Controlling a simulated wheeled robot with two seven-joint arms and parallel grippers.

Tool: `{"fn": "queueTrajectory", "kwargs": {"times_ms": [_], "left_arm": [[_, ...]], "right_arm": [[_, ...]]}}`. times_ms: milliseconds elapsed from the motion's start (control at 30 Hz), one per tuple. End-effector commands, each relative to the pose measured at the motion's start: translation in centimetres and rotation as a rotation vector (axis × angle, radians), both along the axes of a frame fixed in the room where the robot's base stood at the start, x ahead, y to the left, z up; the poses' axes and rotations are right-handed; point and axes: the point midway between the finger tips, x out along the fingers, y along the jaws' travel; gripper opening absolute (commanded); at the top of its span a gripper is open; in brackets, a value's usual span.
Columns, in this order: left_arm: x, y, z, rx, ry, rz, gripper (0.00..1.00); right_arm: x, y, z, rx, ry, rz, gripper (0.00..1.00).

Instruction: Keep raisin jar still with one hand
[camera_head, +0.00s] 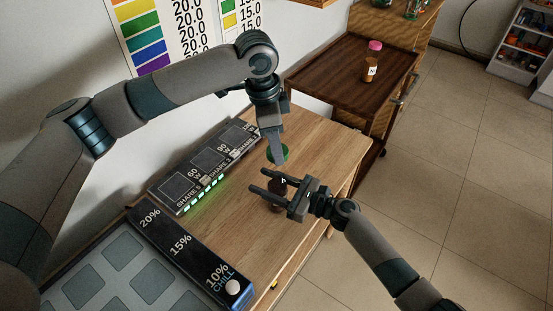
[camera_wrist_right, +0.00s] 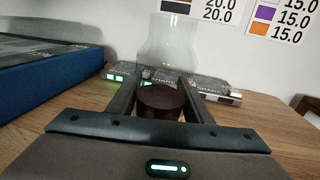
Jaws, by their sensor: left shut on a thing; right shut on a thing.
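The raisin jar (camera_head: 276,191) stands on the wooden table, with dark contents and a small pale label. My right gripper (camera_head: 258,181) is shut on its body, one finger on each side. The right wrist view shows the dark contents (camera_wrist_right: 161,101) between the fingers, with clear glass rising above. My left gripper (camera_head: 277,157) points down from above and is shut on the green lid (camera_head: 283,151). The lid is over the jar; I cannot tell whether it touches the glass. The left fingers partly hide the lid, and the right fingers partly hide the jar.
A black panel with lit green buttons (camera_head: 205,172) lies along the wall. A blue-edged percent box (camera_head: 190,252) and a grey tray (camera_head: 125,270) are at the lower left. A dark cart (camera_head: 335,75) holds a pink-lidded jar (camera_head: 372,62). The table right of the panel is mostly clear.

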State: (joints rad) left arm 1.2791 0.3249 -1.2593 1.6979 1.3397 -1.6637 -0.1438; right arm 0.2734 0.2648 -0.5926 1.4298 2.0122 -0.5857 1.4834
Motion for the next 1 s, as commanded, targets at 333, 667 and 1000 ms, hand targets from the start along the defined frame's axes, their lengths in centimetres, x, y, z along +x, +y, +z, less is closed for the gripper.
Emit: {"fn": "queueTrajectory", "kwargs": {"times_ms": [333,667,1000], "left_arm": [[0.0,0.0,-3.1,-0.001,-0.001,-0.001,0.2],[0.0,0.0,-3.1,-0.002,-0.001,0.0,0.2],[0.0,0.0,-3.3,-0.002,0.0,0.0,0.2]], "right_arm": [[0.0,0.0,0.0,0.0,0.0,0.0,0.05],[0.0,0.0,0.0,0.0,0.0,0.0,0.05],[0.0,0.0,0.0,0.0,0.0,-0.001,0.05]]}}
